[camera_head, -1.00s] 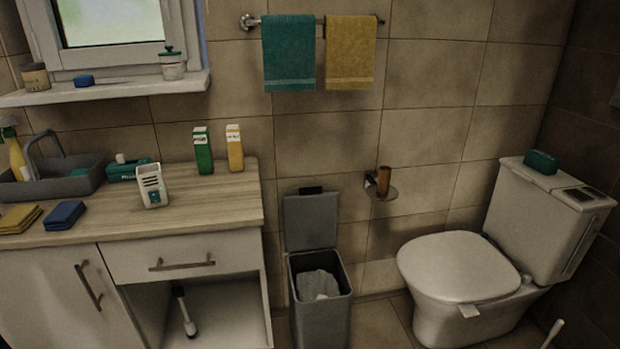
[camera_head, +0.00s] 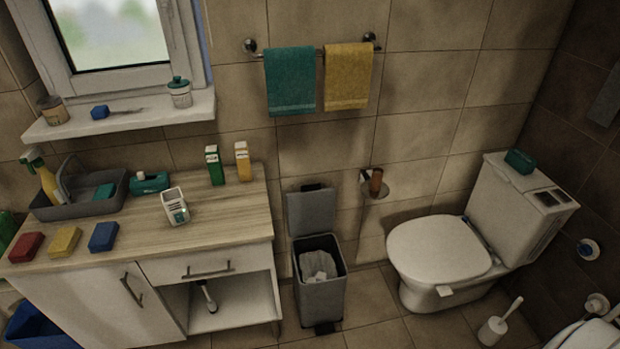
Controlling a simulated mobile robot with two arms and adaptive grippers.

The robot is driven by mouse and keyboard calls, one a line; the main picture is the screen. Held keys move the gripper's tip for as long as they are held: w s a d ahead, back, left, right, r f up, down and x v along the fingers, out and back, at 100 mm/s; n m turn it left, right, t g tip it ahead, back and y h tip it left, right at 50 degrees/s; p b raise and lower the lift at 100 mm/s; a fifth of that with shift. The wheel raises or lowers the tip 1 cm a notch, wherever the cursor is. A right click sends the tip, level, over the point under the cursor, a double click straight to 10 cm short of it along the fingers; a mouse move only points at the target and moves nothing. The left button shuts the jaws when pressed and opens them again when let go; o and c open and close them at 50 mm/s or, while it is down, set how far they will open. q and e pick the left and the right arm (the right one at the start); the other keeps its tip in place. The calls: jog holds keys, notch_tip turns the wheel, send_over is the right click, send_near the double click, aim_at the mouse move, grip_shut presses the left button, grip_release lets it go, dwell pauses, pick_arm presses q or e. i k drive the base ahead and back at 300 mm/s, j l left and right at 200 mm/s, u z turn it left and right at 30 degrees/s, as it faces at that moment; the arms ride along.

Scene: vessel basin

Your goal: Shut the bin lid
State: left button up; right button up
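A grey rectangular bin (camera_head: 321,297) stands on the floor between the cabinet and the toilet. Its lid (camera_head: 312,212) is open and stands upright at the back, near the tiled wall. A pale crumpled liner or waste (camera_head: 317,265) shows inside the bin. A dark pedal (camera_head: 324,328) sticks out at the bin's front foot. Neither of my grippers shows in the head view.
A cabinet with a wooden top (camera_head: 215,218) stands left of the bin, with an open compartment below its drawer. A toilet (camera_head: 440,250) stands to the right, with a brush in a holder (camera_head: 494,330) near it. Tiled floor lies in front of the bin.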

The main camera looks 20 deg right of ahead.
aim_at(311, 211)
jog(key=i+l+z, duration=0.1)
jog(key=i+l, duration=0.15)
jog(key=i, duration=0.2)
jog(key=i+l+z, duration=0.1)
jog(key=i+l, duration=0.15)
jog(key=i, duration=0.15)
